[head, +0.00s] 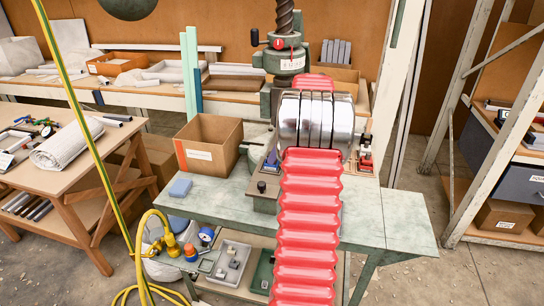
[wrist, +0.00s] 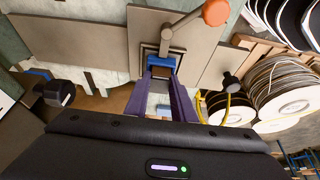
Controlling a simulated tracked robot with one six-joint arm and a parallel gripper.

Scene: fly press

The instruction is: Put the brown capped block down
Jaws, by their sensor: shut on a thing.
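My gripper (wrist: 162,84) shows in the wrist view as two purple fingers reaching away from its dark body. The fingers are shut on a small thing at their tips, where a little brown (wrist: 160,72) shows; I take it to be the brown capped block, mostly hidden. A blue piece (wrist: 162,60) lies just beyond the tips, in front of a square dark-edged fitting on the press. I cannot tell whether the held block touches anything beneath it. In the head view my red-sleeved arm and its silver joint hide the gripper and block.
The green fly press (head: 284,60) stands at the back of the green bench (head: 385,215). The bench's right end is clear. The press lever's orange ball (wrist: 216,12) is near in the wrist view.

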